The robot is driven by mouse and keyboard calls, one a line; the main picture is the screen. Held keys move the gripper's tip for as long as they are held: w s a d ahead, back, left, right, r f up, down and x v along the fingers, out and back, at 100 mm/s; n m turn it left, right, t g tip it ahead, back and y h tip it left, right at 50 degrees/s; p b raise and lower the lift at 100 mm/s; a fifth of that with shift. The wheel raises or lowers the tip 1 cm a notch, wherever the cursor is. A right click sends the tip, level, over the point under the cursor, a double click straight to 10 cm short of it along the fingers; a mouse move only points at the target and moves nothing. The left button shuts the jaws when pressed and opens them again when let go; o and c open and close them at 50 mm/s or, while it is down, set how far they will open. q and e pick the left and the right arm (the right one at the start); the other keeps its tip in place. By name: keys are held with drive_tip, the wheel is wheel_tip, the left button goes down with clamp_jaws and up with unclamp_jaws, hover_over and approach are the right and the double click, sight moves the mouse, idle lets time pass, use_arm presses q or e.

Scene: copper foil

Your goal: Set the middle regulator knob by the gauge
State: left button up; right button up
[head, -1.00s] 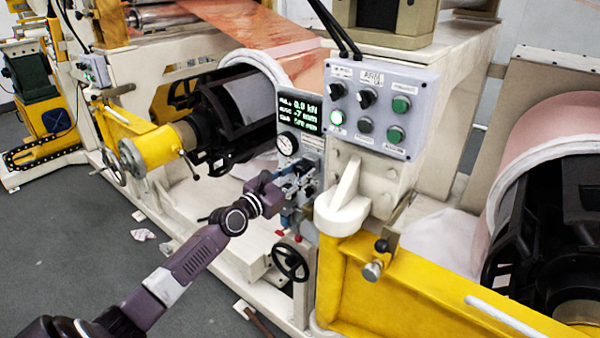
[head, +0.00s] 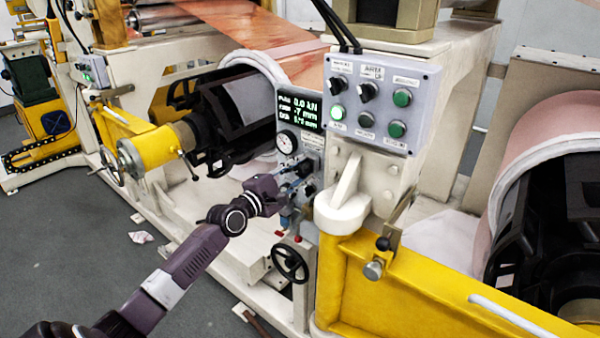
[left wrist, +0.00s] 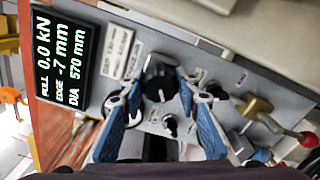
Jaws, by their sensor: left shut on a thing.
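The regulator panel (head: 313,160) stands below a dark digital display (head: 300,111), with a round white-faced gauge (head: 286,142) at its upper left. My left gripper (head: 294,188) is at the panel's front, below the gauge, and hides part of it. In the left wrist view, its two blue fingers (left wrist: 160,80) stand on either side of a large black regulator knob (left wrist: 158,86) and are shut on it. A smaller dark knob (left wrist: 170,123) sits beside it on the panel. My right gripper is not in view.
The display in the left wrist view (left wrist: 64,55) reads 0.0 kN, -7 mm, 570 mm. A black handwheel (head: 290,263) sits below; a button box (head: 382,103) is to the right.

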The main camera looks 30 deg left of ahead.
use_arm(q)
drive_tip(key=m+b, duration=0.1)
drive_tip(key=m, duration=0.3)
drive_tip(key=shift+f+m, duration=0.15)
drive_tip(key=shift+m, duration=0.15)
drive_tip(key=m, duration=0.3)
drive_tip(key=shift+m, duration=0.4)
drive_tip(key=m, duration=0.3)
drive_tip(key=shift+m+b, duration=0.3)
drive_tip(key=m, duration=0.8)
drive_tip(key=shift+p, duration=0.35)
drive_tip(key=m, duration=0.4)
drive_tip(key=shift+f+m, duration=0.1)
drive_tip(key=shift+m, duration=0.2)
drive_tip(key=m, duration=0.4)
drive_tip(key=shift+a, duration=0.1)
drive_tip(key=shift+m, duration=2.1)
